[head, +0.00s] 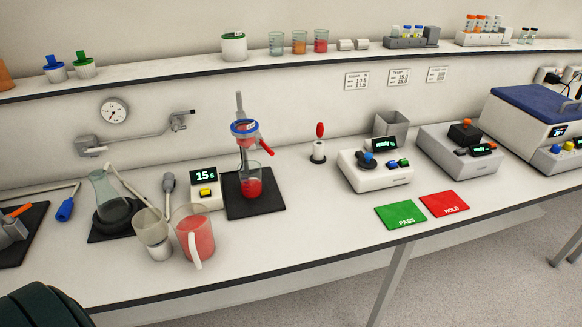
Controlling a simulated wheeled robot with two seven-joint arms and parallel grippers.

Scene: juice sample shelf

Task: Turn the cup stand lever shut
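The cup stand (239,103) is a grey upright post on a black mat (236,205) at the middle of the bench. It holds a cup with a blue rim (243,127) and red contents. The red lever (266,147) sticks out to the right below the cup, slanting down. A clear beaker (251,182) with red liquid stands under the cup on the mat. Whether liquid is running between them is too small to tell. Neither of my grippers shows in the head view.
Left of the stand are a timer reading 15 s (206,188), a jug of red juice (196,238), a small cup (153,234) and a flask (110,194). A red-handled tool (319,143) stands to the right.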

